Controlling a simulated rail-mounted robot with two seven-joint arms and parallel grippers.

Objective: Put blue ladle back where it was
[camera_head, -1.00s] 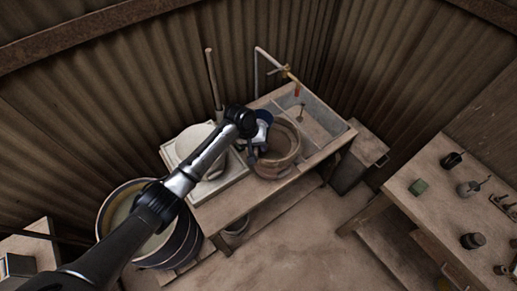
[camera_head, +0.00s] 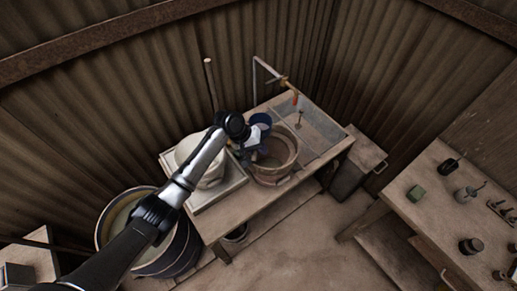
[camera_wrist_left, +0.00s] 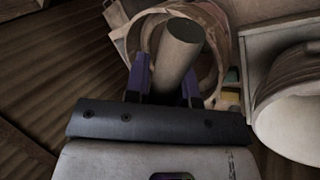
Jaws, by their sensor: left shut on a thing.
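The blue ladle shows in the head view as a dark blue round bowl (camera_head: 261,119) behind the round wooden tub. My left gripper (camera_head: 253,143) is beside that bowl, at the left rim of the tub (camera_head: 291,160). In the left wrist view its fingers (camera_wrist_left: 165,85) are closed on a thick pale rod (camera_wrist_left: 178,52) with a dark end, which I take as the ladle's handle. The join between rod and bowl is hidden. The tub also shows in the wrist view (camera_wrist_left: 218,25), beyond the rod. My right gripper is not in view.
A pale basin (camera_head: 211,171) stands left of the tub on the same bench (camera_head: 245,205). A thin pole (camera_head: 210,85) rises behind my arm. A pipe with a tap (camera_head: 284,79) and a trough (camera_head: 318,127) are at the back right. A large barrel (camera_head: 184,250) stands at lower left.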

